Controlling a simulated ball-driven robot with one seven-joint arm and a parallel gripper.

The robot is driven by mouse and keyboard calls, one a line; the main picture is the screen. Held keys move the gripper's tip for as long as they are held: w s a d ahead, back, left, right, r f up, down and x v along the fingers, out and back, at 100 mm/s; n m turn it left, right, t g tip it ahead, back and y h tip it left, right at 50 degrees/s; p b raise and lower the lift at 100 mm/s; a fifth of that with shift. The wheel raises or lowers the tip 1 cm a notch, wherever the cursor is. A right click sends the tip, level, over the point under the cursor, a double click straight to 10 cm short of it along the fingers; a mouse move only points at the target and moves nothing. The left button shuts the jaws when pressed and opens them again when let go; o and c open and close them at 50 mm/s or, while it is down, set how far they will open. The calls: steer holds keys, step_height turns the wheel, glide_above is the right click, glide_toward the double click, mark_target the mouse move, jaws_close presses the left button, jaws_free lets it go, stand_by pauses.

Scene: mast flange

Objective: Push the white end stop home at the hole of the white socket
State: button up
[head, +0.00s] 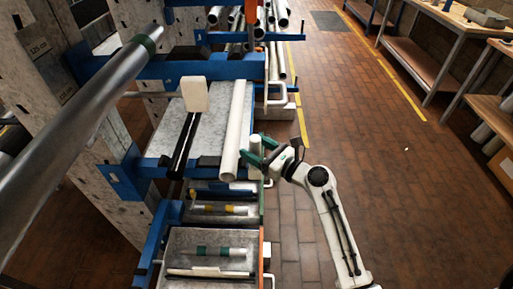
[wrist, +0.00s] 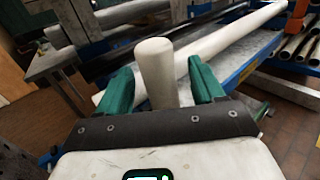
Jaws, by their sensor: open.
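A white, slightly tapered peg, apparently the end stop (wrist: 155,68), stands between my fingers in the wrist view; it also shows in the head view (head: 256,141), just right of the long white tube. My gripper (head: 254,152) has its green fingers apart, one on each side of the peg. In the wrist view, gaps show between the peg and the fingers of my gripper (wrist: 160,75). The peg's lower end is hidden behind the gripper's dark front edge. I cannot make out the white socket or its hole, nor whether the peg sits in it.
The long white tube (head: 234,130) lies on the rack close left of my gripper. An upright white block (head: 195,95) and a dark bar (head: 185,145) are farther left. Blue rack beams (head: 215,66) stand beyond. The brick floor (head: 370,140) to the right is mostly clear.

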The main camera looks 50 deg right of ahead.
steer(key=s+b, duration=0.1)
steer(key=s, duration=0.9)
steer(key=shift+s, duration=0.35)
steer(key=s+a+f+n+g+y, duration=0.4)
steer(key=a+f+n+g, duration=0.7)
steer(key=n, duration=0.9)
steer(key=s+a+f+n+g+h, duration=0.1)
steer(key=s+a+n+g+h, duration=0.1)
steer(key=s+n, duration=0.3)
steer(key=s+a+f+n+g+h, duration=0.2)
steer(key=s+n+g, duration=0.2)
steer(key=n, duration=0.6)
steer(key=shift+s+n, duration=0.3)
steer(key=shift+s, duration=0.75)
